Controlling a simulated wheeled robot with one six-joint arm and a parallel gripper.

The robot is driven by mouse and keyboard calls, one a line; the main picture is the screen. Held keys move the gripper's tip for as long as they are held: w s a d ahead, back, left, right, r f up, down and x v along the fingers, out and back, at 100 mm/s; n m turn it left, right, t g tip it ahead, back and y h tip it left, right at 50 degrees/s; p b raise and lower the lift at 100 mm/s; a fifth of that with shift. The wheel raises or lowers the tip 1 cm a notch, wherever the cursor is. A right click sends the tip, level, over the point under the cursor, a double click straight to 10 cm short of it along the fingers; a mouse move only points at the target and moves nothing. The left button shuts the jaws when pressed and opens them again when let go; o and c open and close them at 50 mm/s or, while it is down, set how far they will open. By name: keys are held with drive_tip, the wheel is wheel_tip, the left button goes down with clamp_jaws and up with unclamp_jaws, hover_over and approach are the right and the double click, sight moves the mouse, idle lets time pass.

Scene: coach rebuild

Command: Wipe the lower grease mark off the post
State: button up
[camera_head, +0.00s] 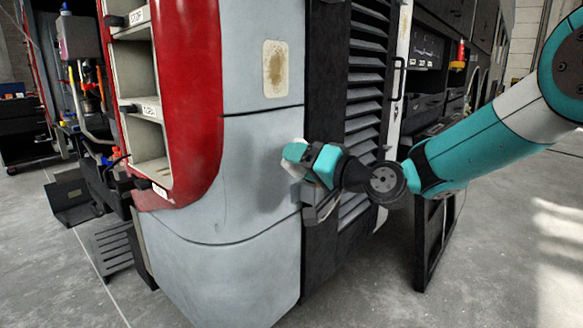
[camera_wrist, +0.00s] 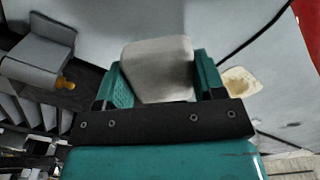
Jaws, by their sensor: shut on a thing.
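The post is a pale grey panelled surface (camera_head: 247,165) with a red edge. A brownish upper grease mark (camera_head: 275,68) shows on its upper panel, above a dark seam. It also shows in the wrist view (camera_wrist: 241,81), across the seam from my gripper. I see no lower mark; the part of the panel behind my gripper is hidden. My gripper (camera_head: 303,160) is on the lower panel's right side, shut on a whitish pad (camera_wrist: 158,70). The pad's edge (camera_head: 294,169) faces the panel. I cannot tell whether it touches.
A black louvred panel (camera_head: 366,95) stands right of the post, with a dark bracket (camera_head: 318,214) just below my gripper. It shows in the wrist view with an orange knob (camera_wrist: 64,82). Red-edged shelves (camera_head: 143,95) are at left. Grey floor (camera_head: 500,240) is open at lower right.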

drive_tip(key=shift+v, duration=0.8)
drive_tip(key=shift+s+b, duration=0.1)
drive_tip(key=shift+b, duration=0.25)
drive_tip(key=b+v, duration=0.1)
drive_tip(key=v, duration=0.1)
drive_tip(key=shift+s+d+b, duration=0.25)
drive_tip(key=shift+d+b, duration=0.05)
drive_tip(key=shift+d, duration=0.05)
